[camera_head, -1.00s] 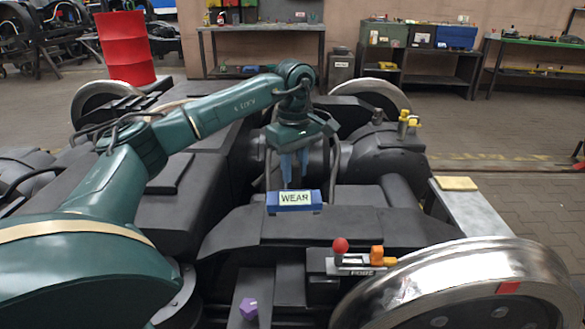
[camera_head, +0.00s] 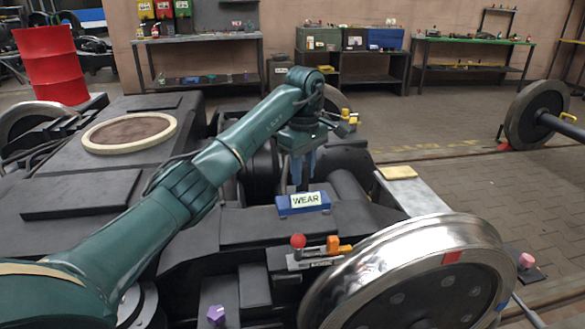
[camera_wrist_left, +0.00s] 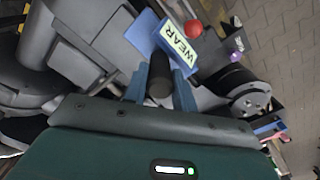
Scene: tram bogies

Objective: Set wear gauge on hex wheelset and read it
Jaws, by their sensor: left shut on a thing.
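The wear gauge (camera_head: 303,203) is a blue block with a white WEAR label. My left gripper (camera_head: 300,178) points down above it and is shut on its dark handle. In the left wrist view the blue fingers (camera_wrist_left: 159,88) close around that round handle, with the gauge (camera_wrist_left: 176,42) just beyond. The gauge appears over the black bogie frame; I cannot tell whether it touches. A large steel wheel (camera_head: 400,262) with a red square mark stands at the front right. A purple hexagonal piece (camera_head: 216,315) sits on a dark block left of it. My right gripper is not in view.
A fixture with a red ball (camera_head: 298,241) and an orange block (camera_head: 333,244) stands between gauge and wheel. A grey plate with a yellow pad (camera_head: 397,172) lies behind the wheel. Another wheelset (camera_head: 540,115) stands at the far right. Open paving lies between.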

